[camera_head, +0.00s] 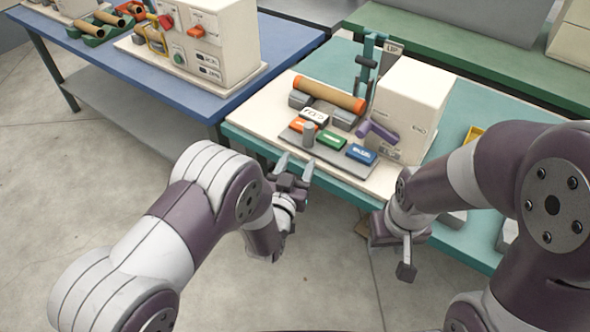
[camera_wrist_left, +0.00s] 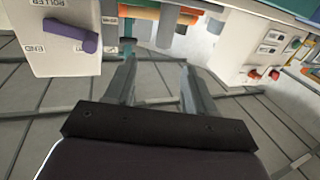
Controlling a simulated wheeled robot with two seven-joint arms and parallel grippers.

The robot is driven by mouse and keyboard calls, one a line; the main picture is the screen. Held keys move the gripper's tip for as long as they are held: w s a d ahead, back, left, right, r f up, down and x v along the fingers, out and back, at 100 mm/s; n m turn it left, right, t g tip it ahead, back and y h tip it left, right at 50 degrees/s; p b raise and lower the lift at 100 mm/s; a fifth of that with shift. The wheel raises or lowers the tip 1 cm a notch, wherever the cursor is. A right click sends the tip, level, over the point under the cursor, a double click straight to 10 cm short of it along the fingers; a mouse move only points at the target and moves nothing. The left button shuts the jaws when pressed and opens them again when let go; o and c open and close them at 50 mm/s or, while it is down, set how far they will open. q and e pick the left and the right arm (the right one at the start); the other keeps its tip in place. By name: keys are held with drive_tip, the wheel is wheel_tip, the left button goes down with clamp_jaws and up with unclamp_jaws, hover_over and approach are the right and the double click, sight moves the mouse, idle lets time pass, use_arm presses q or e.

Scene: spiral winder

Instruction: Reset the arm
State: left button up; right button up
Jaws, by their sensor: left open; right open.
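My left gripper (camera_head: 295,172) is open and empty in the head view, in front of the near edge of the teal table. In the left wrist view its two fingers (camera_wrist_left: 158,80) stand apart with nothing between them. My right gripper (camera_head: 390,240) is at the lower right of the teal table in the head view. Its fingers are seen from a poor angle, and nothing shows held in it. The winder (camera_head: 408,105) is a cream box with a purple handle (camera_head: 379,133); the handle also shows in the left wrist view (camera_wrist_left: 70,34).
An orange-ended brown tube (camera_head: 330,93) lies on grey supports beside the winder. Orange, green (camera_head: 331,140) and blue (camera_head: 361,154) blocks sit on a grey plate before it. A blue table (camera_head: 290,40) with another cream machine (camera_head: 215,40) stands left. Open floor lies between the tables and me.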

use_arm(q)
drive_tip(key=shift+w, duration=0.15)
drive_tip(key=s+a+f+g+y, duration=0.1)
drive_tip(key=s+f+g, duration=0.15)
drive_tip(key=f, duration=0.25)
drive_tip(key=s+f+g+y, duration=0.1)
drive_tip(key=s+f+g, duration=0.1)
drive_tip(key=f+g, duration=0.2)
drive_tip(key=s+a+g+y+p, duration=0.1)
drive_tip(key=s+a+g+p, duration=0.1)
drive_tip(key=s+a+g, duration=0.2)
drive_tip(key=s+a+r+n+g+y+p, duration=0.1)
drive_tip(key=s+a+r+g+p, duration=0.1)
drive_tip(key=s+a+r, duration=0.4)
drive_tip(key=s+a+r+n+g+y+p, duration=0.1)
drive_tip(key=s+a+r+n+g+p, duration=0.1)
drive_tip(key=s+a+r, duration=0.4)
drive_tip(key=a+r+g+p, duration=0.1)
drive_tip(key=a+r+p, duration=0.1)
drive_tip(key=r, duration=0.4)
drive_tip(key=shift+s+a+r+n+y, duration=0.15)
drive_tip(key=shift+s+a+n+y, duration=0.2)
drive_tip(key=shift+a, duration=0.25)
drive_tip(key=shift+w, duration=0.1)
